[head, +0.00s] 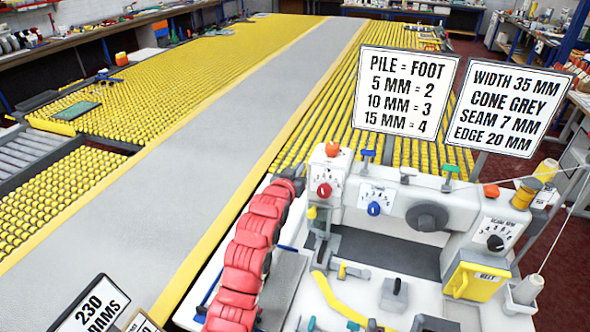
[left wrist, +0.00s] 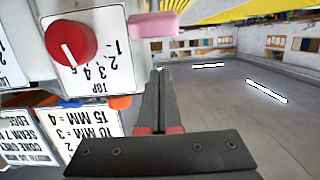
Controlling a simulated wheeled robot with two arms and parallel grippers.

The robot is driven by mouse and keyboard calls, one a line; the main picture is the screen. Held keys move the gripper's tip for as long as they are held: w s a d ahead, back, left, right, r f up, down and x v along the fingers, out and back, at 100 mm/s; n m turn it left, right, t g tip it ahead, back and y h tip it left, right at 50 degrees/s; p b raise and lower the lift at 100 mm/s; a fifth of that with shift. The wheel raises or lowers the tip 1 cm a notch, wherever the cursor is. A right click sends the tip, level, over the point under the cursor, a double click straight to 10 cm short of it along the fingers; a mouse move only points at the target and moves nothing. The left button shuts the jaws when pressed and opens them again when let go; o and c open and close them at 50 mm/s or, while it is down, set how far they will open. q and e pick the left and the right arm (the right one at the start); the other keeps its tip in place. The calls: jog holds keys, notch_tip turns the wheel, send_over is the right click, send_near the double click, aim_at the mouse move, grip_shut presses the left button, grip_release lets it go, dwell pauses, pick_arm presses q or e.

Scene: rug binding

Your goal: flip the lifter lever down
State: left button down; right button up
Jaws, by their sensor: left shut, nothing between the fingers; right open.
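The white binding machine (head: 460,225) fills the lower right of the head view. Its red dial (head: 324,190) shows large in the left wrist view (left wrist: 70,43). A pink bar (left wrist: 155,25) projects beside the dial in the left wrist view; I cannot tell whether it is the lifter lever. A curved yellow arm (head: 335,297) lies low on the machine. My left gripper (left wrist: 160,75) is shut and empty, its fingertips near the dial panel and apart from the pink bar. In the head view it is small at the end of my red arm. My right gripper is out of view.
An orange knob (head: 332,149) tops the machine's left end. Signs (head: 406,90) (head: 508,107) stand behind it. A long grey strip (head: 190,150) runs between yellow roller beds (head: 180,75). A thread cone (head: 527,288) stands at right.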

pick_arm(q)
jog(key=shift+s+a+f+p, duration=0.1)
jog(key=shift+s+f+p, duration=0.3)
jog(key=shift+f, duration=0.15)
jog(key=shift+s+a+f+p, duration=0.1)
jog(key=shift+s+f+p, duration=0.2)
jog(key=shift+f, duration=0.25)
jog(key=shift+s+a+f, duration=0.1)
jog(key=shift+s+f, duration=0.25)
jog(key=shift+f, duration=0.3)
jog(key=shift+f, duration=0.1)
